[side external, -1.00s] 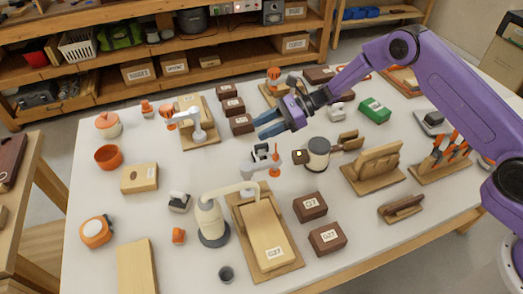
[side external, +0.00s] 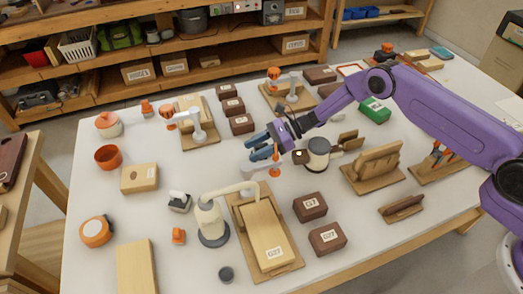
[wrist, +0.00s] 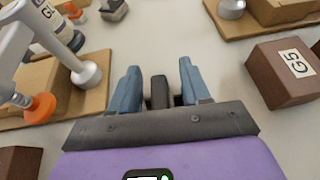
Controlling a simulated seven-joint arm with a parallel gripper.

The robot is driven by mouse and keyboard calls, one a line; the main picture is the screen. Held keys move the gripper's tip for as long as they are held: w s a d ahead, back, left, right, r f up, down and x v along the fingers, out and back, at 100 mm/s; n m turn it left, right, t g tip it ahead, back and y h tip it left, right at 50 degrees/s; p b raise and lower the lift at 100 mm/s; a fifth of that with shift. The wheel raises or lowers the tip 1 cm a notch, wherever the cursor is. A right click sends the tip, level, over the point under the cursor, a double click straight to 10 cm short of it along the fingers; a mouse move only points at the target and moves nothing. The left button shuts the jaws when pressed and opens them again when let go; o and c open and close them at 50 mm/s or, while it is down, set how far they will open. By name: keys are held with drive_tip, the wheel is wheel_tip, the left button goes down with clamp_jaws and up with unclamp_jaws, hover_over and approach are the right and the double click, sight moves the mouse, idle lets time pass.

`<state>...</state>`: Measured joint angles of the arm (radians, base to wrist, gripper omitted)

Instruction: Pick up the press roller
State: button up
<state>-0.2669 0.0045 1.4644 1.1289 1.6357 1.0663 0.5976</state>
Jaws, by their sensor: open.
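My gripper (side external: 262,147) is open, its blue fingers pointing left and low over the middle of the bench. In the wrist view, the two fingers of my gripper (wrist: 158,70) stand apart, with a small dark block (wrist: 158,92) between them. I cannot tell whether this block is the press roller. In the side view, a small grey item (side external: 262,166) with an orange end lies just below the fingers and is partly hidden by them. It may be the press roller, but it is too small to be sure.
Dark brown boxes (side external: 310,207) stand in front, and a grey and cream canister (side external: 318,155) is just right of the fingers.

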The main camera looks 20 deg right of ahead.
clamp_jaws()
drive_tip(key=shift+r, duration=0.1)
